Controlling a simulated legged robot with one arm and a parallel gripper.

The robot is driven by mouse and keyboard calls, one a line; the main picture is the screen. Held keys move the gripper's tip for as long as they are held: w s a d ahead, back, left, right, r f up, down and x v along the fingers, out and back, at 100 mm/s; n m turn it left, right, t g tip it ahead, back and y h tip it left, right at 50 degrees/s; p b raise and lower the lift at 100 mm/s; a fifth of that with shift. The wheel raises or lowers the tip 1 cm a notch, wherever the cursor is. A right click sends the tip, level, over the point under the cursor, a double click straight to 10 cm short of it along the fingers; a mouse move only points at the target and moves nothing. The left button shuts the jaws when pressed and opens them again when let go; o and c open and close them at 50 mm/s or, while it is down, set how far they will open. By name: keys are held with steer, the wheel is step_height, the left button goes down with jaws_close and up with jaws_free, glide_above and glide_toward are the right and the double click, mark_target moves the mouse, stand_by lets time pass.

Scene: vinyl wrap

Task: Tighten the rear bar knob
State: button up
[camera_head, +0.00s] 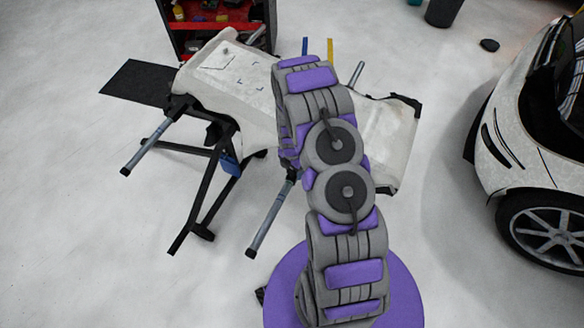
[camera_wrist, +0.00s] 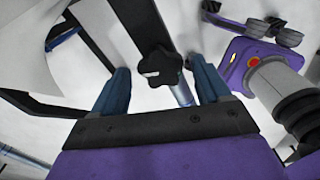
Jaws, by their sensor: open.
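A black star-shaped knob (camera_wrist: 160,68) sits on a black bar in the wrist view, with a grey-blue tube (camera_wrist: 183,93) beside it. My gripper (camera_wrist: 160,66) has its two blue fingers spread, one on each side of the knob. A gap shows between the knob and each finger, and the fingers are not closed on it. In the head view the folding stand (camera_head: 203,190) has black legs and grey-blue bars. My arm hides my gripper and the knob there.
A pale car panel (camera_head: 385,140) lies over the stand. A white car (camera_head: 530,130) stands at the right. A red tool cart (camera_head: 180,35) is at the back and a black mat (camera_head: 140,82) lies at the left. The floor at front left is clear.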

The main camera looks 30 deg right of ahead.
steer(key=shift+d, duration=0.35)
steer(key=c, duration=0.6)
steer(key=shift+a, duration=0.1)
steer(key=c, duration=0.4)
